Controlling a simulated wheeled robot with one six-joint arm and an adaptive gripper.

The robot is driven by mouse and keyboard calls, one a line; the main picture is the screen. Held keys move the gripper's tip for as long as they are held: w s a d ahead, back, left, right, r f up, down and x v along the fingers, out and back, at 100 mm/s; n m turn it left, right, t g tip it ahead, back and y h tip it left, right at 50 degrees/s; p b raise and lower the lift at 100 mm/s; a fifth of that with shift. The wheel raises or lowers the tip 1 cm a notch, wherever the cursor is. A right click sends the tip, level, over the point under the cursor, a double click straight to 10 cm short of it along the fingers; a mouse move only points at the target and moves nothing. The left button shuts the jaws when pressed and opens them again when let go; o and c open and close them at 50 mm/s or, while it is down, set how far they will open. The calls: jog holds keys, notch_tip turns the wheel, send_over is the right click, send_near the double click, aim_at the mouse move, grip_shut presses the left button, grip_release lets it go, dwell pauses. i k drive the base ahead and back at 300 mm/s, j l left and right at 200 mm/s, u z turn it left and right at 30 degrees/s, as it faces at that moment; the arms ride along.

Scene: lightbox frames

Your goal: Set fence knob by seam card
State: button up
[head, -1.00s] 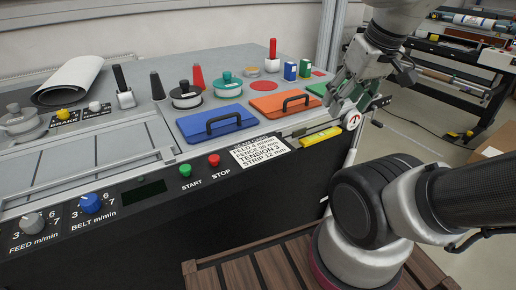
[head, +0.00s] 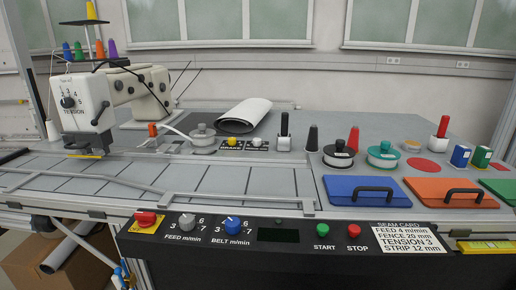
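The seam card (head: 404,239) is on the front panel at right and reads FEED 4 m/min, FENCE 20 mm, TENSION 3, STRIP 12 mm. I cannot make out a knob labelled fence. A small yellow knob (head: 232,142) and a white knob (head: 257,143) sit on dark labels behind the grey bed, their text too small to read surely. An orange knob (head: 153,130) stands near the sewing machine. A TENSION dial (head: 69,102) is on the machine head. My gripper is out of view.
The front panel has a grey FEED knob (head: 187,221), a blue BELT knob (head: 233,225), a green START button (head: 322,230) and a red STOP button (head: 354,231). Lidded pots, upright handles and blue (head: 345,192) and orange (head: 422,193) lids crowd the right. The grey bed (head: 200,180) is largely clear.

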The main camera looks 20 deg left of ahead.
aim_at(257, 142)
jog(key=j+u, duration=0.2)
jog(key=j, duration=0.2)
jog(key=i+j+u, duration=0.1)
jog(key=j+u, duration=0.15)
jog(key=i+j+u, duration=0.2)
jog(key=j, duration=0.25)
jog(key=j+u, duration=0.25)
jog(key=j, duration=0.1)
